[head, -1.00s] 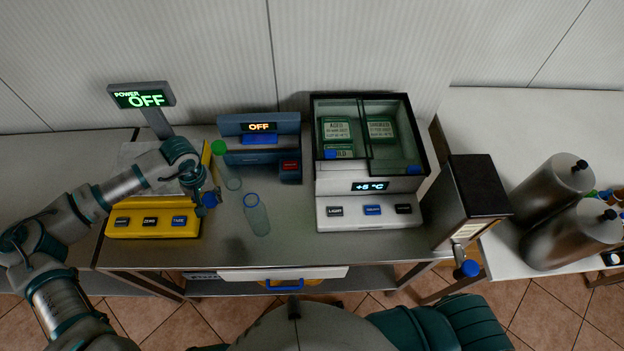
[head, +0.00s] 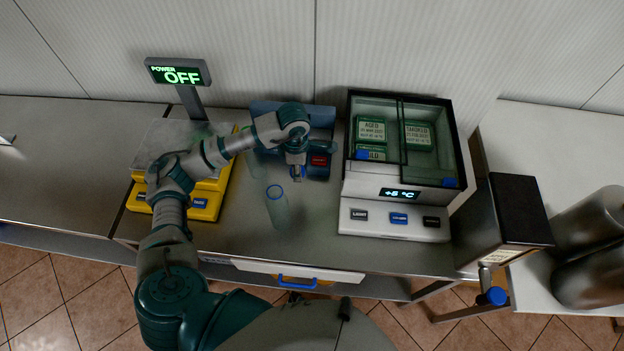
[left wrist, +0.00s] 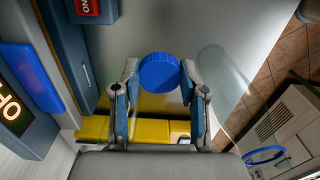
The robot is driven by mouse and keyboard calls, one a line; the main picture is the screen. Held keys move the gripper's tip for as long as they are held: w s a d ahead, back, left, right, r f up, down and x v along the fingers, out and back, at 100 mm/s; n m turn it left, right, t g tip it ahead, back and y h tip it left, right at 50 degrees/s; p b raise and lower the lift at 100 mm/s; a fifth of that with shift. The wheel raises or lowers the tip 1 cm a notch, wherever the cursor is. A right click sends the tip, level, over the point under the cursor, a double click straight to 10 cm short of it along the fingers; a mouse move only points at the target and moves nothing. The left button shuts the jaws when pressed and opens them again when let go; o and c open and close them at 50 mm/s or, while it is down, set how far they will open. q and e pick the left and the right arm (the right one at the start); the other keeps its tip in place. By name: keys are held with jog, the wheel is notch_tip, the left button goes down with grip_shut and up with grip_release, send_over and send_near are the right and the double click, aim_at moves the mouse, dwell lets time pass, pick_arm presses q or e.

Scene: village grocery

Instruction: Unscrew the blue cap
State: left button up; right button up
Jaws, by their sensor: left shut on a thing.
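The blue cap (left wrist: 159,72) is a round ribbed cap between the fingertips of my left gripper (left wrist: 160,85) in the left wrist view. The gripper is shut on it. In the head view the left gripper (head: 297,165) is above the counter, in front of the blue device, and holds the cap clear of the bottle. A clear bottle (head: 277,208) with a blue rim and an open mouth stands to its lower left. A second clear bottle (head: 257,167) is partly hidden by my left arm. My right gripper is out of view.
A yellow scale (head: 205,205) with an OFF display (head: 178,73) is at the left, partly behind my arm. A blue device (head: 320,143) stands behind the gripper. A glass cooling case (head: 395,200) and a dark box (head: 505,225) stand right. The counter between bottle and case is clear.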

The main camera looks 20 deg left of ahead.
pick_arm(q)
jog(key=f+n, duration=0.1)
jog(key=n, duration=0.1)
jog(key=f+n, duration=0.1)
jog(key=shift+s+a+n+b, duration=0.15)
jog(key=shift+s+n+b, duration=0.05)
jog(key=shift+n+b, duration=0.2)
send_over(295, 193)
jog(key=shift+n, duration=0.3)
notch_tip(295, 193, down, 7)
jog(key=shift+a+f+p, duration=0.1)
jog(key=shift+a+p, duration=0.05)
jog(key=shift+p, duration=0.15)
jog(key=f, duration=0.3)
jog(key=shift+d, duration=0.5)
jog(key=shift+f, duration=0.15)
jog(key=o, duration=1)
jog(key=shift+o, duration=1.4)
jog(key=shift+a, duration=0.4)
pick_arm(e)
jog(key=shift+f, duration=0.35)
